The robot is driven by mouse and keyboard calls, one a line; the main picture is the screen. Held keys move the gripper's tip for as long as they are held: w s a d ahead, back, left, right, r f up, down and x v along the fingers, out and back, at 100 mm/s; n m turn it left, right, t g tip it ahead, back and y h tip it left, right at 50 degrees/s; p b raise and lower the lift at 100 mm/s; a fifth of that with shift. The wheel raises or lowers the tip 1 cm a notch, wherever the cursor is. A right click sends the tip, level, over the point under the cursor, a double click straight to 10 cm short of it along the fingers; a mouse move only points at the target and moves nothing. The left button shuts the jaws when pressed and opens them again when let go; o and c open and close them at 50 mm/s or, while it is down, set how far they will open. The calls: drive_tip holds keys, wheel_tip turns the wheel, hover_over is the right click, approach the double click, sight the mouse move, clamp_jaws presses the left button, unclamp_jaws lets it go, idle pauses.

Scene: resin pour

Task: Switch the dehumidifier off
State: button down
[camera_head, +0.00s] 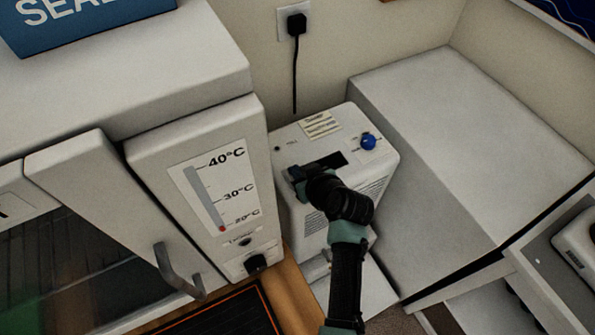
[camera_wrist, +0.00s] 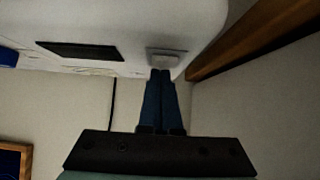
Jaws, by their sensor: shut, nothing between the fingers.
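The dehumidifier (camera_head: 382,168) is a white box with a dark display (camera_head: 334,161) and a blue knob (camera_head: 368,141) on its top. My gripper (camera_head: 294,173) is over the left part of that top, beside the display, its fingers shut and empty. In the wrist view the shut fingertips (camera_wrist: 160,74) are at the near edge of a small pale switch (camera_wrist: 166,55) on the dehumidifier's panel. I cannot tell whether they touch it. The dark display (camera_wrist: 80,50) and the edge of the blue knob (camera_wrist: 8,58) also show there. In the head view my gripper hides the switch.
A white cabinet with a temperature scale (camera_head: 215,190) and a door handle (camera_head: 178,272) stands close on the left. A black plug (camera_head: 296,24) with a cord is in the wall socket behind. A pale box-shaped surface (camera_head: 440,130) stands at the right.

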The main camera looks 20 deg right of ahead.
drive_tip(key=shift+f, duration=0.1)
drive_tip(key=shift+w, duration=0.2)
drive_tip(key=shift+w+a+r, duration=0.15)
drive_tip(key=shift+w+r, duration=0.05)
drive_tip(key=shift+w, duration=0.35)
drive_tip(key=shift+r, duration=0.1)
